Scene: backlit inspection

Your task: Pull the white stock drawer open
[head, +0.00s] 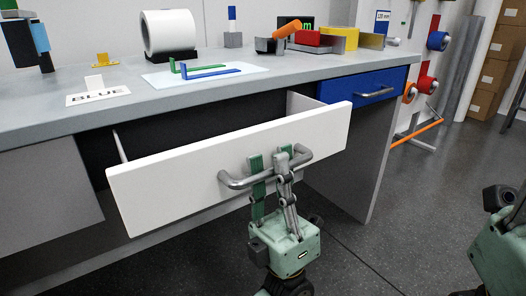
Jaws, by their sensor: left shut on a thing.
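The white stock drawer (180,191) stands partly open under the grey workbench (228,81). Its white front is pulled out from the bench, and a dark gap shows behind it. A grey bar handle (237,182) is fixed across the front. My left gripper (269,166) is shut on this handle, with its fingers around the bar from below. The inside floor of the drawer is hidden by the front. My right arm shows only partly at the right edge, and its fingers are out of view.
A closed blue drawer (360,88) sits to the right. The floor (385,235) before the bench is clear.

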